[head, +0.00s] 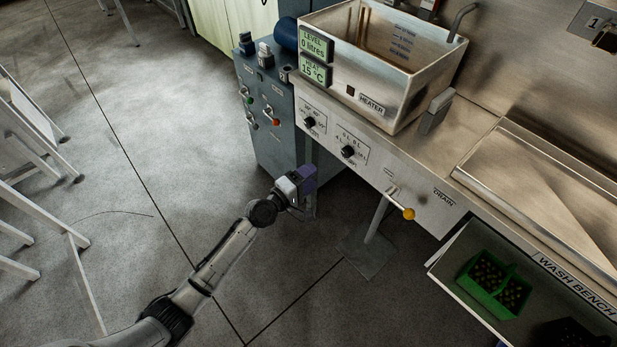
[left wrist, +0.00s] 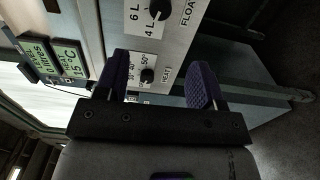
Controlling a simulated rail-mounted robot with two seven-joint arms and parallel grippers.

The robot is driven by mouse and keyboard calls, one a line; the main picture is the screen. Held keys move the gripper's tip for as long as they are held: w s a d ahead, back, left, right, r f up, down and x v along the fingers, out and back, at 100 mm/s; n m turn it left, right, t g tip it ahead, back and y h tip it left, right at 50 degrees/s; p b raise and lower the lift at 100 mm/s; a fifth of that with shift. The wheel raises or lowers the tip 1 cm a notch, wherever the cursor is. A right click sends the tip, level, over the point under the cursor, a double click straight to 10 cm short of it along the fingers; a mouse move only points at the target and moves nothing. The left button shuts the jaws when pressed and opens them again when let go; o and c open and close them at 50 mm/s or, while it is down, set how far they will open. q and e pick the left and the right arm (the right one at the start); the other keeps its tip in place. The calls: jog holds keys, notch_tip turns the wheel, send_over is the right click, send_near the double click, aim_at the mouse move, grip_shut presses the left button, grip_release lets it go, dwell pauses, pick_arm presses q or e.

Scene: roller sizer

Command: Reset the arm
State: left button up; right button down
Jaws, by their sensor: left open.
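My left arm (head: 228,250) reaches in from the bottom left of the head view. My left gripper (head: 308,180) is in front of the wash bench, below the heater panel and beside the grey cabinet. In the left wrist view its two purple fingers (left wrist: 160,85) are apart, with nothing between them. Past the fingers the heat knob (left wrist: 147,75) and the float knob (left wrist: 158,10) show on the bench panel. The gripper looks clear of both knobs. My right gripper is not in either view.
The steel tank (head: 385,60) reads 0 litres and 15 °C. A yellow-tipped drain lever (head: 408,213) sticks out from the panel. The grey cabinet (head: 275,140) carries small levers. A green crate (head: 490,285) sits on the lower shelf. White racks stand left; floor between is clear.

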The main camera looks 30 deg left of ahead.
pick_arm(q)
jog(key=shift+m, duration=0.3)
jog(key=s+d+f+m+g+h, duration=0.25)
jog(key=d+m+g, duration=0.2)
jog(key=m, duration=0.25)
jog(key=s+a+r+m+g+y+p, duration=0.1)
jog(key=s+r+m+g+y+p, duration=0.3)
jog(key=s, duration=0.6)
jog(key=s+a+r+m+g+y+p, duration=0.1)
jog(key=s+r+m+g+y+p, duration=0.25)
jog(key=s, duration=0.75)
jog(key=s+d+m+g+p, duration=0.2)
jog(key=s+p, duration=0.4)
jog(key=s, duration=0.9)
notch_tip(320, 180, up, 37)
jog(key=p, duration=3.7)
jog(key=shift+w+a+r, duration=0.15)
jog(key=shift+w+a, duration=0.1)
jog(key=shift+w, duration=0.05)
jog(key=shift+n, duration=0.25)
